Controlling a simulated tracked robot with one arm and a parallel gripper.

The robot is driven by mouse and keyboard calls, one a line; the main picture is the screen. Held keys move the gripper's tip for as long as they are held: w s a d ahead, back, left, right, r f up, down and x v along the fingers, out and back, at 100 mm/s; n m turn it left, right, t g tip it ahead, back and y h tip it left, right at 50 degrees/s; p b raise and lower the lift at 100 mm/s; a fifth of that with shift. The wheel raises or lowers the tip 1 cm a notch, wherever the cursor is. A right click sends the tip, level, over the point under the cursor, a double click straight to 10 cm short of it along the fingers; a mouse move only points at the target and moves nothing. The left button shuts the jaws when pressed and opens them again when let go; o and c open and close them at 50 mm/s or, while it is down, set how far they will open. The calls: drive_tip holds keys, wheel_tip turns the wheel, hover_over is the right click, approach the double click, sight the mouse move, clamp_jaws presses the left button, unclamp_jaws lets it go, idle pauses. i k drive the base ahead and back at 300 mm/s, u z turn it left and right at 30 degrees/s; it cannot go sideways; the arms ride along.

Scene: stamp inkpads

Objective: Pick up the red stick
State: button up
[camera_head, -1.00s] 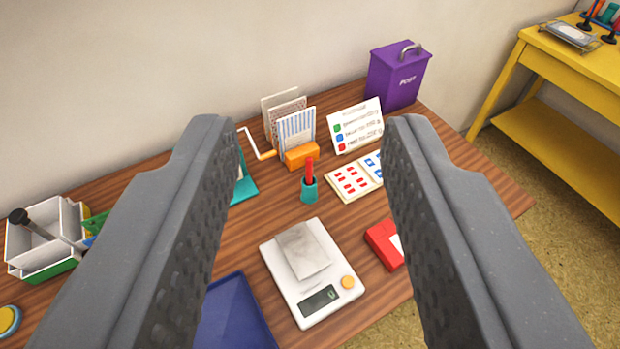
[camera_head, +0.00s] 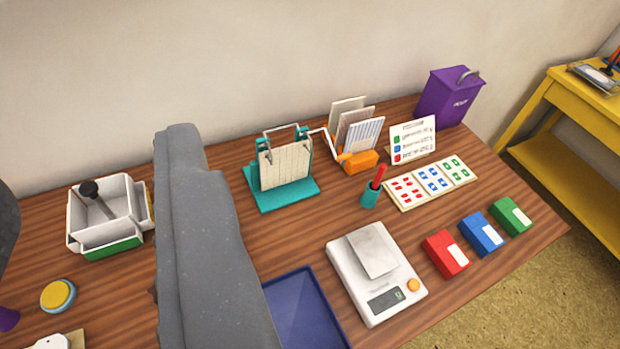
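The red stick (camera_head: 379,176) stands slightly tilted in a small teal cup (camera_head: 370,198) near the middle of the wooden desk. Its lower end is hidden in the cup. My gripper (camera_head: 92,165) is open and empty, well to the left of the stick. One grey finger shows left of centre, and only a sliver of the other shows at the left edge.
A blue tray (camera_head: 305,310) lies in front, left of the scale.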

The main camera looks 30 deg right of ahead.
sight(382, 168)
drive_tip(key=u, duration=1.65)
drive_tip(key=k, duration=1.8)
drive_tip(key=z, duration=1.55)
drive_tip(key=i, duration=1.2)
drive_tip(key=u, duration=0.05)
